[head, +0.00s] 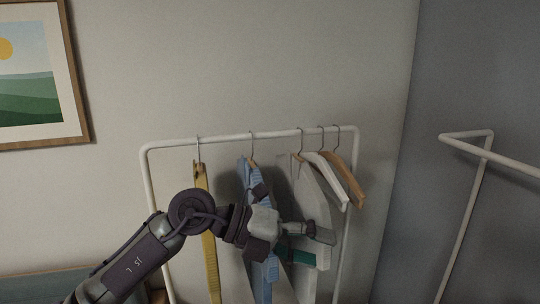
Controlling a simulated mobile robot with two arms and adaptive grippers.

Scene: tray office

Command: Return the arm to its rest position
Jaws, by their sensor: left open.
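My left arm reaches in from the lower left across the front of a white clothes rack (255,134). Its gripper (312,233) is open, with its fingers pointing right, in front of the pale grey garment (312,196) and just right of the blue garment (244,176). I see nothing held in it, though the fingers overlap the clothes in the picture and I cannot tell whether they touch. My right gripper is not in view.
A yellow garment (210,262) hangs at the rack's left, partly behind my arm. A white hanger (328,178) and a wooden hanger (350,182) hang empty at its right. A second white rack (465,215) stands far right. A framed picture (35,75) hangs upper left.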

